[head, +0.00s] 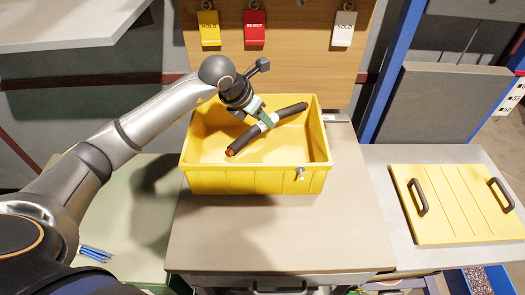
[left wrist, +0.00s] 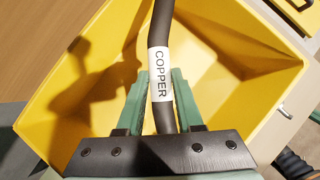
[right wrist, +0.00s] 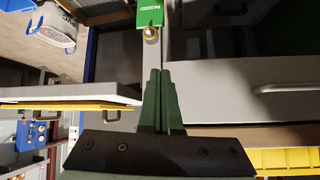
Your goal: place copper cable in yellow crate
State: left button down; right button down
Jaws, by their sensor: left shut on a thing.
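The copper cable (head: 292,110) is a short black piece with a reddish end and a white band. The band reads COPPER in the left wrist view (left wrist: 160,70). My left gripper (head: 264,117) is shut on the cable near its band and holds it slanted over the opening of the yellow crate (head: 250,181). The crate's walls and floor surround the cable in the left wrist view (left wrist: 225,60). I cannot tell whether the cable touches the crate. My right gripper (right wrist: 160,75) shows only in the right wrist view, its green fingers together and nothing between them.
A yellow lid (head: 455,203) with dark handles lies on the right side table. Blue pens (head: 96,253) lie on the green surface at left. Yellow, red and white tags (head: 255,27) hang on the wooden board behind the crate. The table in front of the crate is clear.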

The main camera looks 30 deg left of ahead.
aim_at(251, 128)
pick_arm(q)
jog(key=shift+s+a+m+g+h, duration=0.2)
jog(key=shift+s+m+h, duration=0.2)
jog(key=shift+s+m, duration=0.1)
jog(key=shift+s+a+m+g+h, duration=0.15)
jog(key=shift+s+m+g+h, duration=0.05)
jog(key=shift+s+m+h, duration=0.25)
jog(key=shift+s+a+r+m+g+h, duration=0.1)
jog(key=shift+s+a+m+g+h, duration=0.15)
jog(key=shift+s+m+h, duration=0.15)
jog(key=shift+s+a+m+g+h, duration=0.15)
jog(key=shift+s+a+m+h, duration=0.1)
jog(key=shift+s+m, duration=0.2)
jog(key=shift+s+f, duration=0.1)
jog(key=shift+f, duration=0.1)
jog(key=shift+m, duration=0.3)
notch_tip(251, 128, down, 9)
jog(key=shift+f+b, duration=0.2)
jog(key=shift+b, duration=0.35)
jog(key=shift+f, duration=0.15)
jog(key=c, duration=0.6)
grip_release()
jog(key=shift+o, duration=0.2)
jog(key=v, duration=1.2)
jog(key=shift+p, duration=0.3)
